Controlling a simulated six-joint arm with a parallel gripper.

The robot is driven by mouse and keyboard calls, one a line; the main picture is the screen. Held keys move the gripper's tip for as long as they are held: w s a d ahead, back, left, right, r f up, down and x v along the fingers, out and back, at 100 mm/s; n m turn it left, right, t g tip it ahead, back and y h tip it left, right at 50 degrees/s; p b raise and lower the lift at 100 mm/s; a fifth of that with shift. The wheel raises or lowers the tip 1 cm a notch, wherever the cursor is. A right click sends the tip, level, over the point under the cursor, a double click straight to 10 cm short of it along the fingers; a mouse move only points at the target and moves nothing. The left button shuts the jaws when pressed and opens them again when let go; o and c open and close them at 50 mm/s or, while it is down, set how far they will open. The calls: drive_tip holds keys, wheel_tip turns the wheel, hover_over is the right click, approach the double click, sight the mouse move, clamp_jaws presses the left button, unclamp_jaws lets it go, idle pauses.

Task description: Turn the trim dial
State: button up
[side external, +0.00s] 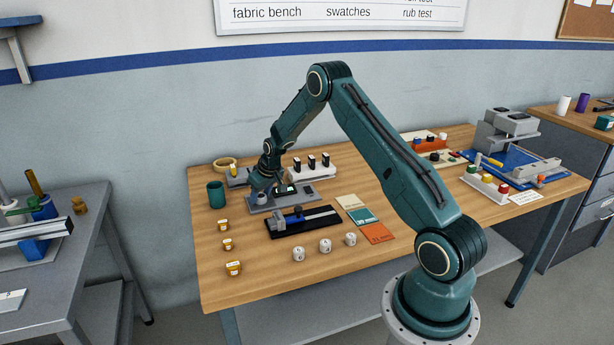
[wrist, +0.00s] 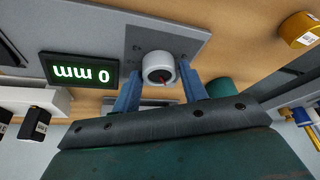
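The trim dial (wrist: 158,66) is a pale round knob with a red mark on its face, set on a grey panel (wrist: 185,38). A dark display (wrist: 78,70) beside it reads "0 mm" in green, upside down in the wrist view. My gripper (wrist: 158,80) is open, with one blue finger on each side of the dial and what looks like a small gap to it. In the side external view, my gripper (side external: 263,190) is low over the grey unit (side external: 300,199), and the dial (side external: 262,198) shows just below it.
A green mug (side external: 216,195) stands left of the unit. A white block with black-topped pieces (side external: 311,172) is behind it. A black slide fixture (side external: 303,219) lies in front. Several yellow-banded pots (side external: 233,268) stand at the left.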

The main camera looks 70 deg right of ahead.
drive_tip(key=shift+o, duration=1.1)
drive_tip(key=shift+r, duration=0.15)
drive_tip(key=v, duration=1.3)
drive_tip(key=shift+s+r, duration=0.2)
drive_tip(key=shift+a, duration=0.1)
